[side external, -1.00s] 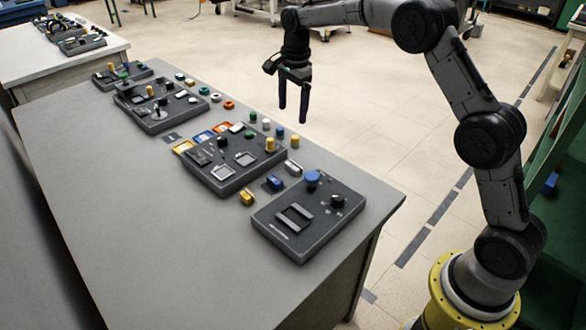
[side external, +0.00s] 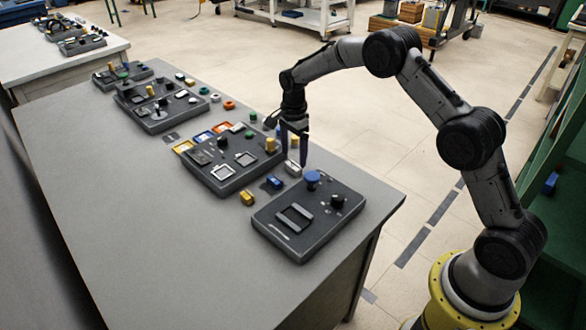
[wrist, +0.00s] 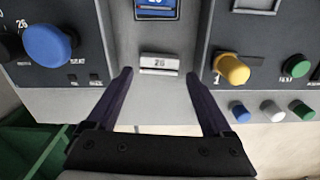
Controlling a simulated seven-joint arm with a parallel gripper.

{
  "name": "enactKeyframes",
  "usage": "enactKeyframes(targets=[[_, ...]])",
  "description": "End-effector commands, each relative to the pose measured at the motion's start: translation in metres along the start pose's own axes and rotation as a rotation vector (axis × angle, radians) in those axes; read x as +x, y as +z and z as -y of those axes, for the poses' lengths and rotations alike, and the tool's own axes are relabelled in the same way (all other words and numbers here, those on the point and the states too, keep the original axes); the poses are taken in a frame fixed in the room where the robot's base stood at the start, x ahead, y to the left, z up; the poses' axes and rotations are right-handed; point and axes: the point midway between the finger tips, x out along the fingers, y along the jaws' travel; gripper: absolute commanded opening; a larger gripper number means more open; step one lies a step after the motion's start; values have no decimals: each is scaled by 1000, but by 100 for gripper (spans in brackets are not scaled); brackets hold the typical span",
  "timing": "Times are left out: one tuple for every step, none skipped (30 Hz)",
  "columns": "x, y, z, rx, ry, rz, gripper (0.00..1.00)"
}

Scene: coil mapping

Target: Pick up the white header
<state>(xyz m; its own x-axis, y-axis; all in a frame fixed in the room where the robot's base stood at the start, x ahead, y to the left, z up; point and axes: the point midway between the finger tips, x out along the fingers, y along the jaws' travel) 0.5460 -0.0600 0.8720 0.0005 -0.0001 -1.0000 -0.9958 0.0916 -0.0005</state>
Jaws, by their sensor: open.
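The white header (side external: 293,169) is a small pale block lying on the grey table between two dark panels. In the wrist view the white header (wrist: 160,63) has a dark number printed on it and sits centred just beyond my fingertips. My gripper (side external: 294,159) points down at the white header, its fingers spread and empty. In the wrist view my gripper (wrist: 161,75) has one finger to either side of the header's line, with a gap on both sides. I cannot tell the exact height of the fingertips above the table.
A blue header (side external: 273,183) and a yellow header (side external: 247,197) lie in the same gap. The near panel (side external: 305,225) has a raised blue knob (wrist: 48,45); the other panel has a yellow knob (wrist: 232,69). Small coloured pegs (wrist: 272,110) stand along the table edge.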

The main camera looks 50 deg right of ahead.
Motion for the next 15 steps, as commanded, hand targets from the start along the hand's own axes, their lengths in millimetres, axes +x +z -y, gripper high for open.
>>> enactKeyframes(targets=[[9,2,-2,-1,6,0,85],[14,3,-2,-1,5,0,85],[19,4,-2,-1,4,0,85],[23,4,-2,0,4,0,85],[27,4,-2,0,3,0,85],[31,4,-1,0,3,0,85],[33,4,-1,0,2,0,85],[35,4,-1,0,2,0,85],[37,4,-1,0,1,0,85],[38,4,-1,0,0,0,85],[38,4,-1,0,0,0,85],[38,4,-1,0,0,0,85],[38,4,-1,0,0,0,85],[38,4,-1,0,0,0,85],[38,4,-1,0,0,0,85]])
